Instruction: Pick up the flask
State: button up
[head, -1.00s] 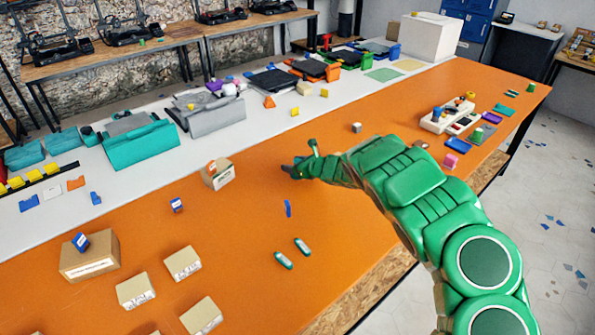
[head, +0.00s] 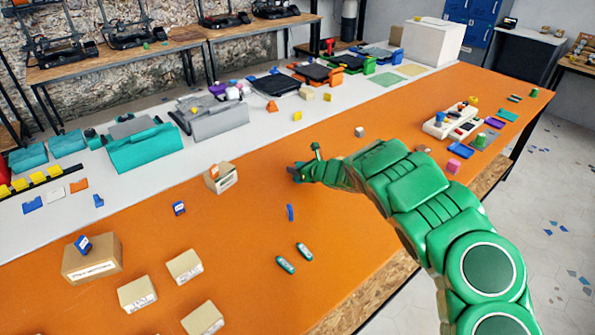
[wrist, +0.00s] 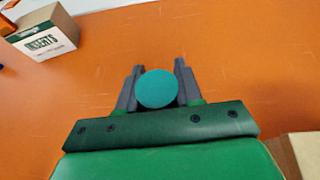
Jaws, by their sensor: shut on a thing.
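My gripper (head: 296,173) is over the orange table, right of a small cardboard box. In the wrist view its two dark fingers (wrist: 158,82) stand on either side of a round teal top (wrist: 157,89). It is the end of a thing held between them, which looks like the flask. The fingers are shut on it. Its body below the top is hidden in the wrist view, and I cannot make the flask out clearly in the head view. Whether its base touches the table cannot be told.
The cardboard box (head: 221,178) with an orange piece on it is left of my gripper; it also shows in the wrist view (wrist: 45,33). A blue piece (head: 290,213) and two green-white pieces (head: 295,257) lie nearer. A grey cube (head: 360,132) stands beyond.

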aim_at(297, 163)
notch_tip(297, 163, up, 3)
jog(key=shift+s+d+r, duration=0.1)
jog(key=shift+s+r, duration=0.05)
jog(key=shift+r, duration=0.05)
jog(key=shift+s+d+r, duration=0.25)
jog(key=shift+s+r, duration=0.8)
jog(key=shift+r, duration=0.15)
jog(key=s+d+r, duration=0.3)
jog(key=s+r, duration=0.4)
jog(key=s, duration=0.4)
